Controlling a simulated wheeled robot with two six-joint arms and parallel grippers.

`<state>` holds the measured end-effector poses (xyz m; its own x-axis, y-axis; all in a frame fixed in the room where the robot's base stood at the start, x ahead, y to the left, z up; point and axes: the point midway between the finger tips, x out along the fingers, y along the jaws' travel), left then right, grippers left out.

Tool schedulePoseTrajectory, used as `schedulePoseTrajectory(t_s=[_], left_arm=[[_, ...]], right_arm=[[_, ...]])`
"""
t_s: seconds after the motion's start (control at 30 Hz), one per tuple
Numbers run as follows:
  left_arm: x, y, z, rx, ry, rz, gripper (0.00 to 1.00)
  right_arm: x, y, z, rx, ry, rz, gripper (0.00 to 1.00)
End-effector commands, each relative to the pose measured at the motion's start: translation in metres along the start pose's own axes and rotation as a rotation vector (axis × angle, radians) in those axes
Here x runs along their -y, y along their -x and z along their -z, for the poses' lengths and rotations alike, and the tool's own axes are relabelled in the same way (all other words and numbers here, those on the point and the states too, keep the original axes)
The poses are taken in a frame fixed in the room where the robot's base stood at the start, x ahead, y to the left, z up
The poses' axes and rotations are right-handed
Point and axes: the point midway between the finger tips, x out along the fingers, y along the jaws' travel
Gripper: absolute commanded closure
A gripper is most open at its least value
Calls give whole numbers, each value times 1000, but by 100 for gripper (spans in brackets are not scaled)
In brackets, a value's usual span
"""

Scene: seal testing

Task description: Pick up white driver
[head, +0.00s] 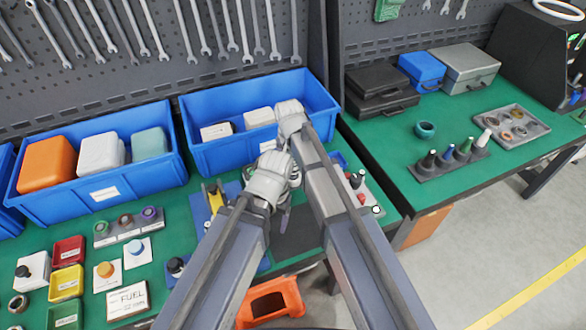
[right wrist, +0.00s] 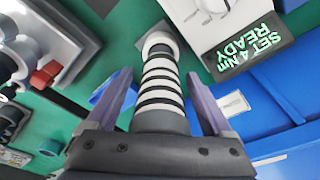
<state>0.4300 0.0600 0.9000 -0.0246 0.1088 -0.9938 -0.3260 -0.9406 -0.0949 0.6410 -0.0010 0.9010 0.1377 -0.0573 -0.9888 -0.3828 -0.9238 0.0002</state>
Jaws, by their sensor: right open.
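The driver, a white cylinder with black bands (right wrist: 162,92), fills the middle of the right wrist view, with a paler round end at the top. My right gripper (right wrist: 158,76) is open, with one purple finger on each side of the driver and small gaps between.
A "SET 4 NM READY" display (right wrist: 244,47) is close to the driver. A fixture with a red knob (right wrist: 45,75) is on the other side. Blue bins (head: 183,120) line the back. A rack of several coloured-top tools (head: 450,160) is on the right bench.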

Motion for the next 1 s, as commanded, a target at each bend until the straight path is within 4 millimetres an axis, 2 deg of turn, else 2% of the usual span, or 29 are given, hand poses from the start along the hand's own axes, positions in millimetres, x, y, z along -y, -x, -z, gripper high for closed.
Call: schedulePoseTrajectory(t_s=[0.23,0.9,1.0], left_arm=[[0,0,0,0,0,0,24],[0,0,0,0,0,0,24],[0,0,0,0,0,0,24]], right_arm=[[0,0,0,0,0,0,17],[0,0,0,0,0,0,92],[0,0,0,0,0,0,100]])
